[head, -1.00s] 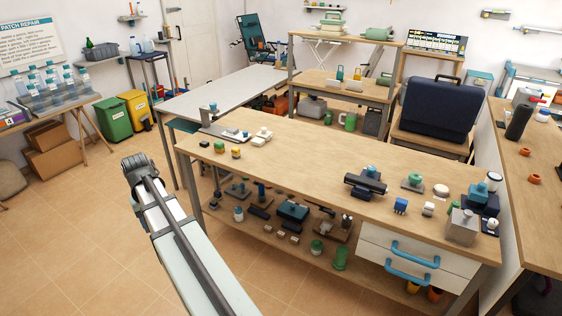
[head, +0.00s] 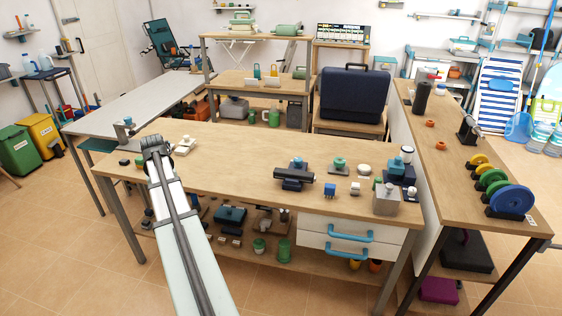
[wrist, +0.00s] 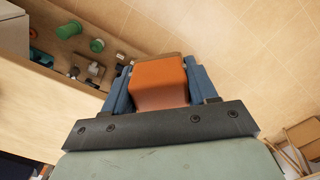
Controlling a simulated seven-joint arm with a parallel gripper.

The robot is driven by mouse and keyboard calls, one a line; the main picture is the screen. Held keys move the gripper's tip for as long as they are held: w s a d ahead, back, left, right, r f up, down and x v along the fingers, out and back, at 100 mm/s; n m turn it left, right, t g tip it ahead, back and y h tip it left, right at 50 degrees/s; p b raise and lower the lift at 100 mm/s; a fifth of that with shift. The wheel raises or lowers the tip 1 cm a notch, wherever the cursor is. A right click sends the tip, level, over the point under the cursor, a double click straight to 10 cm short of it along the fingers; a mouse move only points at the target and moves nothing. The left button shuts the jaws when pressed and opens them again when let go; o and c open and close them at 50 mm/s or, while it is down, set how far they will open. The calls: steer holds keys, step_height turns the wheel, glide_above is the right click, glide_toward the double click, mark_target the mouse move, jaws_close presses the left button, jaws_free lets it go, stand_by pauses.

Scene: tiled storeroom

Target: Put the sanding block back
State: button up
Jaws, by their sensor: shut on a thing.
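My gripper (wrist: 160,76) shows in the wrist view with its two blue fingers shut on an orange-brown block (wrist: 160,92), which looks like the sanding block. The block sits between the fingers, with tiled floor beyond it. The workbench's edge and lower shelf are at the left of that view. In the head view my arm reaches up over the front left of the workbench (head: 240,160); the gripper and block cannot be made out there.
A black device (head: 293,178), a blue block (head: 330,190) and a metal box (head: 386,200) stand on the bench's right half. Its middle is clear. A side bench (head: 455,150) at right holds colored discs (head: 511,201). Green containers (wrist: 75,29) show on the lower shelf.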

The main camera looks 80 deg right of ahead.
steer(key=s+d+m, duration=0.3)
steer(key=s+d, duration=1.2)
steer(key=d, duration=0.4)
steer(key=s+d+m, duration=0.4)
steer(key=s+d, duration=1.1)
steer(key=d, duration=0.4)
steer(key=m, duration=0.1)
glide_toward(283, 160)
steer(key=shift+s+f, duration=0.1)
steer(key=shift+f, duration=3.15)
steer(key=shift+f, duration=0.1)
steer(key=o, duration=1.1)
step_height(283, 160, up, 12)
